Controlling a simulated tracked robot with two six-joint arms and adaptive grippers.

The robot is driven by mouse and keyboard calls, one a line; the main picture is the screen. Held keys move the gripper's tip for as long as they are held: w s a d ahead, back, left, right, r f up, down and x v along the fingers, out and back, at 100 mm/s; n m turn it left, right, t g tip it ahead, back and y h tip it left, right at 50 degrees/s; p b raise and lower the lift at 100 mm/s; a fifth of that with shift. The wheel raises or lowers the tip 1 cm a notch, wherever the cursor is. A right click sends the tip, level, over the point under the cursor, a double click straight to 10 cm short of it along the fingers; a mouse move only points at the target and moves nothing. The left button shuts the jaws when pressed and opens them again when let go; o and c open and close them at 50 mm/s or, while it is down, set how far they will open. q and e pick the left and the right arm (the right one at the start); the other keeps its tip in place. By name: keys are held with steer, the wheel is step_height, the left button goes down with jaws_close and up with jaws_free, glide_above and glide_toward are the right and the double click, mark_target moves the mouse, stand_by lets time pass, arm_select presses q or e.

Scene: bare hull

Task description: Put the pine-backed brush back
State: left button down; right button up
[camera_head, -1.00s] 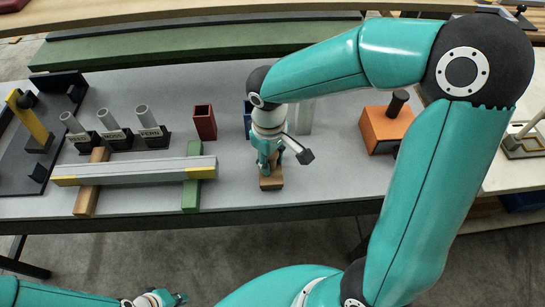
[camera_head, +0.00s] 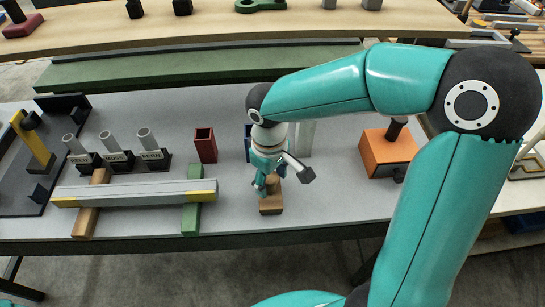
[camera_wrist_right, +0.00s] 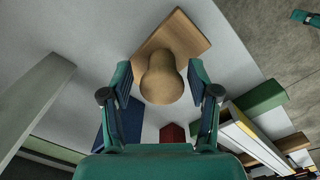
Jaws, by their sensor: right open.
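A pale wooden block with a rounded knob, which looks like the pine-backed brush (camera_head: 271,208), sits on the grey bench near its front edge. In the right wrist view the brush (camera_wrist_right: 162,78) shows its knob between the fingertips and its flat block beyond. My right gripper (camera_head: 267,187) reaches down over the brush. Its two fingers stand apart with space beside the knob, also in the wrist view (camera_wrist_right: 157,100). A small teal piece at that view's top right corner seems to be the tip of my left gripper (camera_wrist_right: 305,17); its jaws are unclear.
A red open box (camera_head: 205,145) and a partly hidden blue one (camera_head: 247,143) stand behind. Labelled holders with grey tubes (camera_head: 114,158) and a grey bar (camera_head: 130,193) on two blocks lie left. An orange block with a dark knob (camera_head: 388,153) stands right.

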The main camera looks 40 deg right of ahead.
step_height(320, 180, up, 10)
steer(key=shift+a+r, duration=0.1)
steer(key=shift+r, duration=0.05)
stand_by(0.6)
